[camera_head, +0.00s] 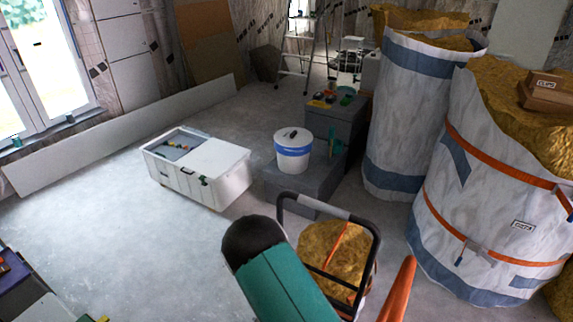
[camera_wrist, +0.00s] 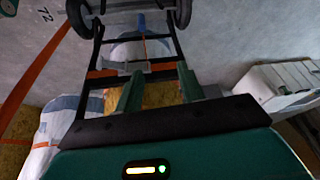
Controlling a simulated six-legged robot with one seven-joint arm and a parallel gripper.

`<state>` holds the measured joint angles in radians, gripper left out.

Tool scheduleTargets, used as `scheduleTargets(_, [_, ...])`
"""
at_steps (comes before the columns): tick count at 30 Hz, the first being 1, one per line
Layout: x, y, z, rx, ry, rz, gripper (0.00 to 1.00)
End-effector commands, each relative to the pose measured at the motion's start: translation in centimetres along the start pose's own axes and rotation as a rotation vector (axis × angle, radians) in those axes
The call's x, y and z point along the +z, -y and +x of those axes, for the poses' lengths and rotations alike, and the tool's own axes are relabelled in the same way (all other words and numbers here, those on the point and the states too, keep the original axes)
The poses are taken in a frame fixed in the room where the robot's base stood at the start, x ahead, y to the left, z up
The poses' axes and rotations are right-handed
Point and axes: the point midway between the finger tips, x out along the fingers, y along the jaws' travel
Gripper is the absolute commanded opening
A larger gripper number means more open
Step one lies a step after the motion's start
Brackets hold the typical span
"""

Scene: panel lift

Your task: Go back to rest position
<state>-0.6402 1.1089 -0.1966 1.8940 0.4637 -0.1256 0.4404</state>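My gripper (camera_wrist: 160,72) shows in the wrist view with its two green fingers apart. Nothing is visible held between them. Behind the fingers is the black frame of a hand truck (camera_wrist: 93,62) with two wheels, and something yellow-brown and white lies beyond the gap. In the head view, a teal and black part of my arm reaches up from the bottom middle, just left of the hand truck (camera_head: 374,262). The fingers cannot be made out there. A yellow-brown filled sack (camera_head: 335,250) shows inside the truck's frame.
A white chest (camera_head: 218,160) stands on the open grey floor. A white bucket (camera_head: 293,152) sits on a grey box (camera_head: 293,184) behind the hand truck. Large filled bags (camera_head: 490,190) crowd the right. A long pale panel (camera_head: 110,145) leans along the left wall.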

Motion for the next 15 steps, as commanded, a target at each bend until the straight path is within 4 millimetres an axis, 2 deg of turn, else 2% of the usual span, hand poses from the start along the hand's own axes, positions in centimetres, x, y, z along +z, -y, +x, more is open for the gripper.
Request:
scheduleTargets(1, [-1.4, 0.6, -1.9, -0.018, 0.005, 0.008, 0.39])
scheduleTargets(6, [-4.9, 1.4, -7.7, -0.063, 0.031, 0.006, 0.39])
scheduleTargets(15, [-10.0, 0.7, -18.3, -0.137, 0.052, -0.019, 0.39])
